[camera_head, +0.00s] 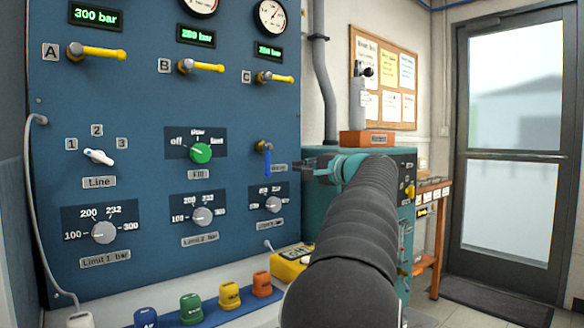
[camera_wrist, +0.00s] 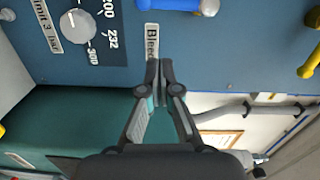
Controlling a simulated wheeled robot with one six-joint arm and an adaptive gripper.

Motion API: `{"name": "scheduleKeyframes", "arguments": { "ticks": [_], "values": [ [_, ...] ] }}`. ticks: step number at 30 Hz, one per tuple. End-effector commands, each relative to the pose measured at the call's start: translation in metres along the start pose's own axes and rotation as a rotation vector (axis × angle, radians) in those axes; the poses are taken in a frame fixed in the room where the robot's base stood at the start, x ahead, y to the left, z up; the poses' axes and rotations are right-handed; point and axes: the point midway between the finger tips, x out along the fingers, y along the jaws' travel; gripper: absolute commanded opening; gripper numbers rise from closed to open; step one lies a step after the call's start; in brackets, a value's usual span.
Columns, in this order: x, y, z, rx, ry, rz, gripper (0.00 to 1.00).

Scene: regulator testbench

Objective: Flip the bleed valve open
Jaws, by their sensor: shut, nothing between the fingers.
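The bleed valve (camera_head: 266,160) is a brass fitting with a blue lever on the blue panel, right of the green Fill knob. In the head view its lever hangs straight down. Its blue lever (camera_wrist: 170,5) also shows at the top edge of the wrist view, partly cut off. The label starting "Blee" (camera_wrist: 152,42) is beside it, partly hidden by my fingers. My gripper (camera_head: 308,166) is in front of the panel, to the right of the lever and apart from it. In the wrist view my gripper (camera_wrist: 161,68) has its fingertips together with nothing between them.
Yellow-handled valves A (camera_head: 98,52), B (camera_head: 202,67) and C (camera_head: 275,78) are above. The Limit 3 knob (camera_head: 273,204) is just below the bleed valve. A teal cabinet (camera_head: 345,155) stands right of the panel, behind my arm. A grey pipe (camera_head: 321,80) runs down the wall.

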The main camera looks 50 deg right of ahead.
Motion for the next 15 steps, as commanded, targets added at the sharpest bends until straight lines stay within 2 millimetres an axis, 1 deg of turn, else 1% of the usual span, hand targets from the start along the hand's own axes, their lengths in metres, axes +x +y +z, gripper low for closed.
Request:
{"name": "scheduleKeyframes", "arguments": {
  "ticks": [1,6,10,15],
  "values": [
    [-0.011,0.003,-0.003,0.001,0.006,0.001,0.0],
    [-0.042,0.003,-0.003,0.002,0.008,0.001,0.0],
    [-0.057,0.002,-0.003,0.002,0.007,0.001,0.0],
    [-0.066,0.002,-0.002,0.003,0.004,0.001,0.0]
  ]
}}
